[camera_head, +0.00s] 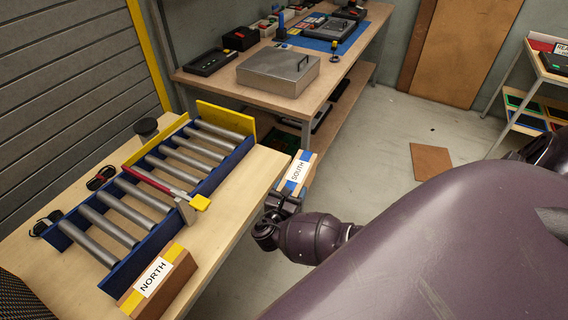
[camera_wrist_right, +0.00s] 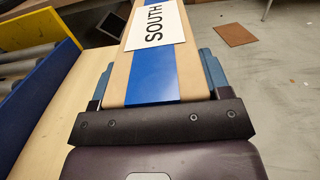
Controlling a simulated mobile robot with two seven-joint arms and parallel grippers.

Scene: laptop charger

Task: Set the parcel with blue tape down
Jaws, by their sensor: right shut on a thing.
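The parcel with blue tape (camera_head: 297,174) carries a white label reading SOUTH. My right gripper (camera_head: 283,199) is shut on it at the right edge of the wooden table (camera_head: 232,207). In the right wrist view the parcel (camera_wrist_right: 153,88) sits between the two fingers of the right gripper (camera_wrist_right: 157,85), its blue tape running lengthwise. I cannot tell whether the parcel touches the table edge. My left gripper is not in view.
A roller conveyor (camera_head: 143,189) with blue sides and a yellow end plate lies on the table. A parcel labelled NORTH (camera_head: 158,282) sits at its near side. A bench (camera_head: 325,87) with a metal box (camera_head: 278,69) stands behind. A bare table strip lies right of the conveyor.

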